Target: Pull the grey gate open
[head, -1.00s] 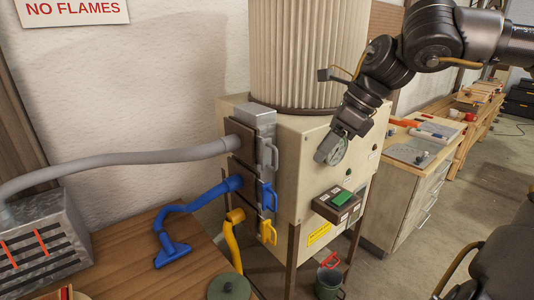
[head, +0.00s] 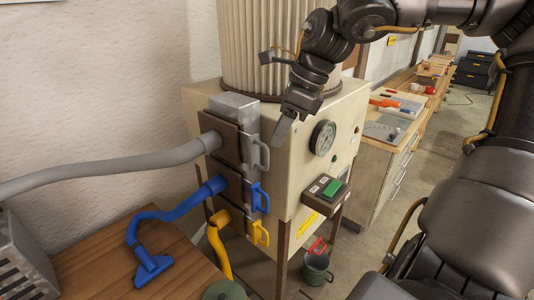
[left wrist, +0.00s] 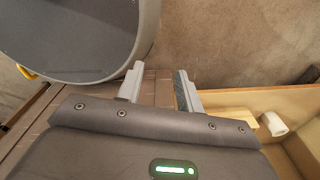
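The grey gate (head: 236,108) is the top one of three gates on the front of the beige machine. Its grey handle (head: 261,154) stands out on the right side. A grey hose (head: 110,168) runs into the port beside it. My right gripper (head: 283,128) points down just right of and slightly above the grey handle, apart from it in the picture. It is seen edge-on, so its finger gap is hidden. My left gripper (left wrist: 160,88) shows only in the left wrist view, with its fingers apart and nothing between them.
Below are a blue gate handle (head: 260,197) with a blue hose and a yellow gate handle (head: 260,233) with a yellow hose. A gauge (head: 322,138) and a green-button box (head: 327,190) are on the machine's right face. A bucket (head: 317,265) stands below.

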